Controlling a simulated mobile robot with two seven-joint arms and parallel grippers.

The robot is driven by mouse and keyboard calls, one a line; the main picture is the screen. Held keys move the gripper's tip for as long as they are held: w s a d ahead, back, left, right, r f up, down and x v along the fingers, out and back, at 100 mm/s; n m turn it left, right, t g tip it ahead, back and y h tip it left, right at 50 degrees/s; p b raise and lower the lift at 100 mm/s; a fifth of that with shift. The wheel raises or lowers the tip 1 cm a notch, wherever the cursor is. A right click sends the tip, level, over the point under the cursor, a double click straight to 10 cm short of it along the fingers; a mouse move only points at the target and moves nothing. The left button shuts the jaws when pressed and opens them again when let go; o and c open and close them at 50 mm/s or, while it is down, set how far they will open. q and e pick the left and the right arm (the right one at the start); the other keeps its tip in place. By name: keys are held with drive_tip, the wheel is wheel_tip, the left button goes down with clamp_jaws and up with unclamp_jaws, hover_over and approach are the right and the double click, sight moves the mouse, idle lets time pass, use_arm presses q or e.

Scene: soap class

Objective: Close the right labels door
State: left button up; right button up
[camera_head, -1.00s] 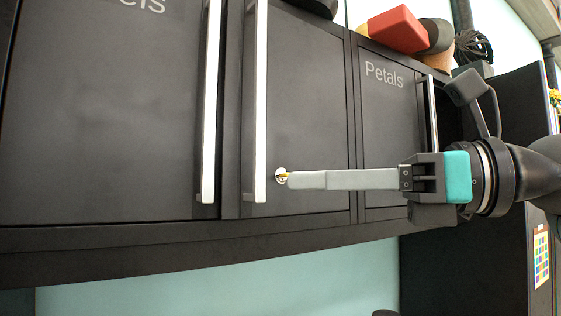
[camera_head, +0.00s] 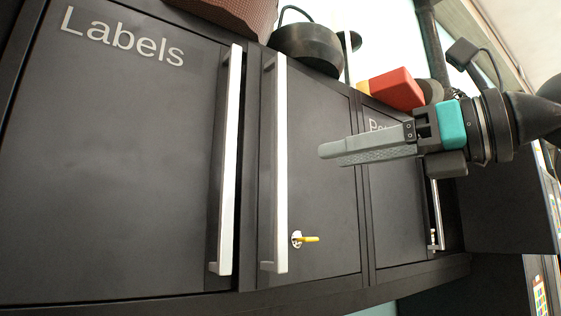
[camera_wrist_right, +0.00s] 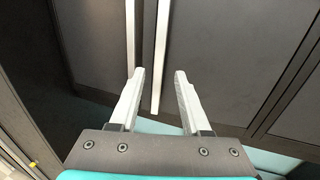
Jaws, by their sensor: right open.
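The right labels door (camera_head: 325,190) is a dark panel with a long pale vertical handle (camera_head: 280,160) and a yellow key (camera_head: 311,239) in a lock low beside the handle. It looks in line with the left labels door (camera_head: 120,160), which bears the word "Labels", or nearly so; I cannot tell if it is fully flush. My right gripper (camera_head: 324,150) is open and empty, in front of the right door, to the right of its handle. In the right wrist view the open fingers (camera_wrist_right: 159,74) point at the doors near the handles. My left gripper is not in view.
The left door's pale handle (camera_head: 230,160) runs close beside the right one. The petals door (camera_head: 395,200) is to the right. A dark pot (camera_head: 308,45), a brown object (camera_head: 235,12) and a red block (camera_head: 397,89) sit on top of the cabinet.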

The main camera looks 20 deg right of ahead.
sight(284, 166)
drive_tip(key=p+x, duration=0.2)
drive_tip(key=x, duration=0.7)
drive_tip(key=shift+w+a, duration=0.25)
drive_tip(key=shift+w, duration=0.05)
drive_tip(key=shift+w+a, duration=0.25)
drive_tip(key=shift+w, duration=0.1)
clamp_jaws()
idle(0.6)
